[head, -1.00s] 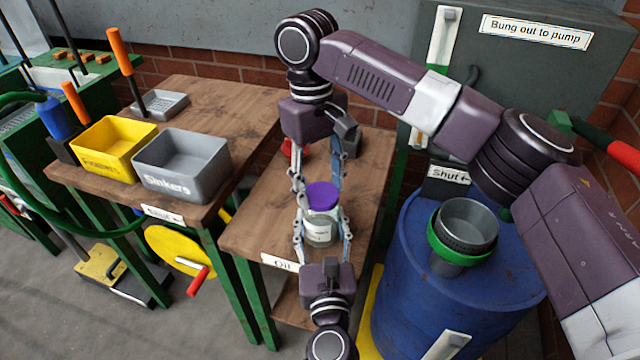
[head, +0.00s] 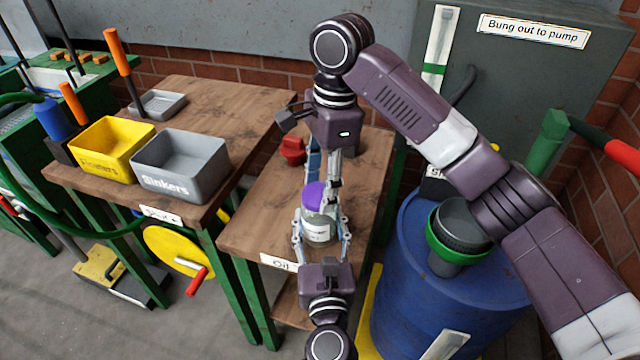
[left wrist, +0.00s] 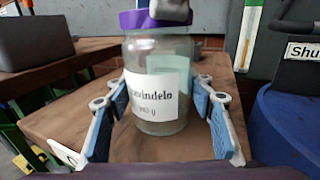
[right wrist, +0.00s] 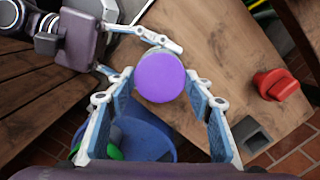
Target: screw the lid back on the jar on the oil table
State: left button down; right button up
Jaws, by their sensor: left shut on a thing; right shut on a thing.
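The glass jar (head: 318,230) with a white label stands near the front of the oil table (head: 255,215). The purple lid (head: 313,196) sits on the jar's mouth and looks level in the left wrist view (left wrist: 150,18). Whether its thread is engaged cannot be seen. My left gripper (head: 321,238) is shut on the jar's body from the front, a finger on each side. My right gripper (head: 326,190) points down from above, shut on the lid. In the right wrist view the lid (right wrist: 160,78) lies between its fingertips.
A red object (head: 292,150) lies at the back of the oil table. A yellow bin (head: 103,165) and a grey Sinkers bin (head: 180,182) stand on the table to the left. A blue drum (head: 420,290) with a green-rimmed funnel (head: 455,240) stands close on the right.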

jog(key=m, duration=0.3)
jog(key=shift+t, duration=0.3)
jog(key=m, duration=0.5)
jog(key=shift+t, duration=0.3)
jog(key=o, duration=0.6)
jog(key=shift+o, duration=0.2)
jog(key=shift+s, duration=0.1)
